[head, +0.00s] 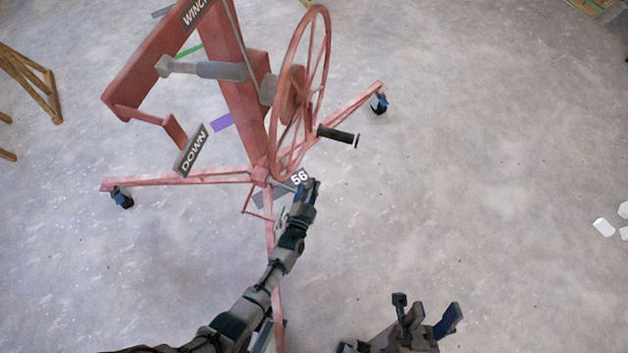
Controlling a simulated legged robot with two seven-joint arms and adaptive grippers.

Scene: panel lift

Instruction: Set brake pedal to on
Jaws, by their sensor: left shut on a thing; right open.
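The red panel lift (245,110) stands on wheeled legs, with a large spoked handwheel (303,95) on its right side. My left gripper (308,189) is low at the foot of the mast, just below the handwheel. It is shut on a small part there, which looks like the brake pedal; the fingers hide most of it. A thin grey rod (284,186) runs from the mast's foot toward the gripper. A grey label marked "56" (299,178) is beside the fingers. My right gripper (428,314) is open and empty over bare floor at the bottom.
A black crank handle (338,135) sticks out right from the wheel. A "DOWN" label (193,150) hangs left of the mast. Casters stand at the left (122,198) and right (379,103) leg ends. Wooden trestle legs (38,85) are far left. The right-hand floor is mostly clear.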

